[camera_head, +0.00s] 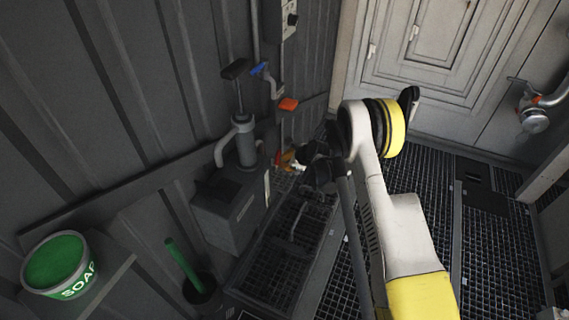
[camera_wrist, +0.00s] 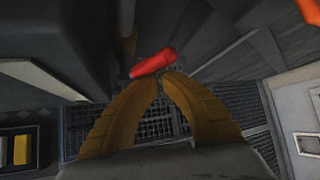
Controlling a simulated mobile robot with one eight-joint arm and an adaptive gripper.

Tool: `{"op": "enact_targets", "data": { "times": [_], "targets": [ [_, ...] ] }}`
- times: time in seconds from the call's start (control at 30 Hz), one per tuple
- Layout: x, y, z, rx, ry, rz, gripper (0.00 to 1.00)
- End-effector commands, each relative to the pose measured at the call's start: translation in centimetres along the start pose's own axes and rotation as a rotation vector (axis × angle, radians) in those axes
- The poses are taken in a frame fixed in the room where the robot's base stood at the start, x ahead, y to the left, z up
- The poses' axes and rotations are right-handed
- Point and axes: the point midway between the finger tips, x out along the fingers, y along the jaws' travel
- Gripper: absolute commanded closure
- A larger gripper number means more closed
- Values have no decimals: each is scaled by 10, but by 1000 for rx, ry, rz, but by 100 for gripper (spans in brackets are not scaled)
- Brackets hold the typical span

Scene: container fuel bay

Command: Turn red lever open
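The red lever (camera_wrist: 153,64) lies across the top middle of the wrist view, tilted up to the right. A small red patch of it (camera_head: 277,158) shows in the head view, low on the pipe by the wall. My gripper (camera_wrist: 159,76) has two yellow-brown fingers with tips together, right at the lever's lower edge. The tips look shut with the lever just beyond them; I cannot tell whether they touch it. In the head view my gripper (camera_head: 287,160) is mostly hidden behind my wrist.
A grey hand pump (camera_head: 244,140) stands on a box (camera_head: 228,212) to the left. A green soap tub (camera_head: 56,263) is at lower left. Grated floor (camera_head: 410,178) lies to the right.

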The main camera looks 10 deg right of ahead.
Motion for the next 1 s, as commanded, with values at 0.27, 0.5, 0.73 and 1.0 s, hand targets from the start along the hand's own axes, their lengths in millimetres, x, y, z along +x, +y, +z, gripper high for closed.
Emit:
{"op": "enact_targets", "data": {
  "times": [0.27,0.5,0.73,1.0],
  "targets": [
    [-8,3,12,2,-7,1,100],
    [-13,6,16,2,-7,1,100],
    [-16,9,18,1,-7,4,100],
    [-17,12,20,1,-7,7,100]
  ]
}}
